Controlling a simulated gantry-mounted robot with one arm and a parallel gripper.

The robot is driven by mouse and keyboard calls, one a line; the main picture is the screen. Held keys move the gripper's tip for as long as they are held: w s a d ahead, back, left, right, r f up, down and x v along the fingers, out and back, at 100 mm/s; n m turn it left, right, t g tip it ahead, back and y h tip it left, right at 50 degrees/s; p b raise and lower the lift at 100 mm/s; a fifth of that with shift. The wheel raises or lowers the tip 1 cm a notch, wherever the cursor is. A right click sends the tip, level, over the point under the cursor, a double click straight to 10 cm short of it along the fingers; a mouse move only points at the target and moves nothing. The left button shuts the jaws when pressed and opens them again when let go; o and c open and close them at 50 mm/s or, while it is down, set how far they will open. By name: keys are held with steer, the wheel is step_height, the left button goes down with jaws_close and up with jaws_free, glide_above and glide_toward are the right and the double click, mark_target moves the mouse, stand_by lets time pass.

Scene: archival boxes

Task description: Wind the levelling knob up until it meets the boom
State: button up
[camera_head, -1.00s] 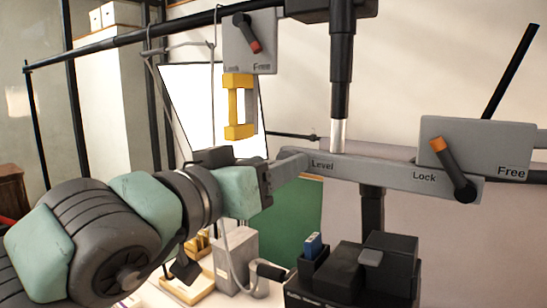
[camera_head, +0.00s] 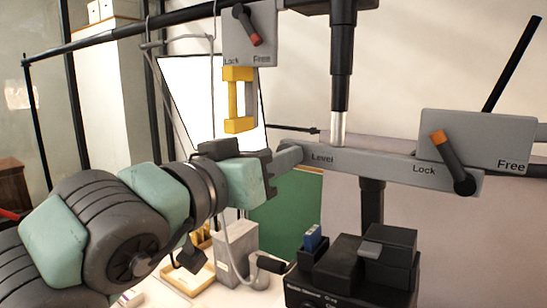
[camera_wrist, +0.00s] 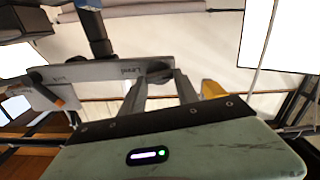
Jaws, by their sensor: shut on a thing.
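The grey boom (camera_head: 385,168) runs across the head view, lettered Level at its left end and Lock further right. The levelling knob (camera_head: 289,155) is a grey piece at the boom's left end. My gripper (camera_head: 273,172) reaches it from the left and is shut on it. In the wrist view, my two grey fingers (camera_wrist: 160,88) stand either side of the dark knob (camera_wrist: 160,75), next to the Level lettering on the boom (camera_wrist: 105,72). The fingers partly hide the knob. I cannot tell whether a gap remains between knob and boom.
A lock plate with an orange-tipped lever (camera_head: 452,163) is at right. A second plate with a red-tipped lever (camera_head: 247,25) and a yellow clamp (camera_head: 238,100) hang above my gripper. Dark boxes (camera_head: 360,270) and a grey box with a crank (camera_head: 237,250) stand below.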

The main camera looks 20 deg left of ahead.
jaws_close()
steer(key=shift+b, duration=0.3)
steer(key=shift+d+m+b, duration=0.15)
steer(key=shift+m+b, duration=2.5)
steer(key=shift+m, duration=0.25)
